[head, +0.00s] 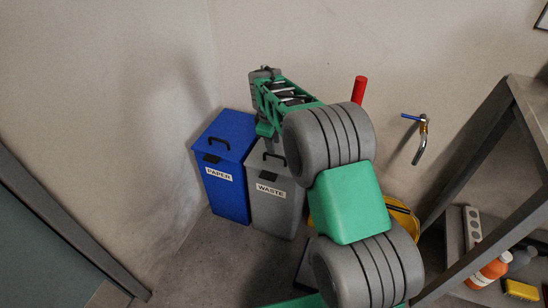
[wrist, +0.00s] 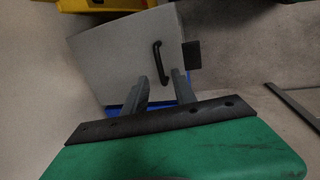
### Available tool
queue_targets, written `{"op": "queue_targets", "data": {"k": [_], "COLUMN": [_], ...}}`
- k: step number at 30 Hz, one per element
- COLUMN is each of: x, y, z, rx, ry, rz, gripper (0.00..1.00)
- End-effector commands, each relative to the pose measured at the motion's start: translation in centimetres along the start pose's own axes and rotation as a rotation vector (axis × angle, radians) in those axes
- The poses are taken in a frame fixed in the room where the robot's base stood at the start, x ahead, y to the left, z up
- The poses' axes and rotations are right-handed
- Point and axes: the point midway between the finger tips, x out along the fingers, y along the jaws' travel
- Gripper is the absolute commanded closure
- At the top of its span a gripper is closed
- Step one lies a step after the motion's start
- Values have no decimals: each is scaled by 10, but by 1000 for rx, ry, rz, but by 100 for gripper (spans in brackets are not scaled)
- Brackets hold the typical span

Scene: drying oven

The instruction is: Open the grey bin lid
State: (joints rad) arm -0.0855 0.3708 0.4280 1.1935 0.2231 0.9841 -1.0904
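The grey bin (head: 275,210), labelled WASTE, stands beside the blue bin on the floor. Its grey lid (wrist: 125,55) is down and fills much of the wrist view. A black loop handle (wrist: 159,60) is on the lid, with a dark tab (wrist: 191,54) at its edge. My gripper (wrist: 161,78) is open, its two grey fingers spread apart and pointing towards the lid. In the wrist view the handle shows just beyond and between the fingertips; I cannot tell whether they touch it. In the head view my gripper is over the bins, and my arm hides part of the lid.
The blue PAPER bin (head: 228,198) stands directly left of the grey bin, near the wall corner. A yellow container (head: 405,217) is to the right, partly behind my arm. A shelf rack (head: 478,150) with bottles stands at the right. A wall tap (head: 421,140) is behind.

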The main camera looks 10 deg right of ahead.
Motion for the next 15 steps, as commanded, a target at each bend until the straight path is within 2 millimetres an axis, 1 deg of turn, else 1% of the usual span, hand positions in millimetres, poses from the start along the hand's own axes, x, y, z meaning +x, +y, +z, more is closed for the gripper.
{"op": "queue_targets", "data": {"k": [1,6,9,15], "x": [16,46,53,52], "y": [-2,-2,0,0], "z": [1,0,0,0], "rx": [0,0,1,1], "ry": [-3,-1,1,1], "rz": [-4,-1,1,1], "gripper": [67,67,67,67]}}
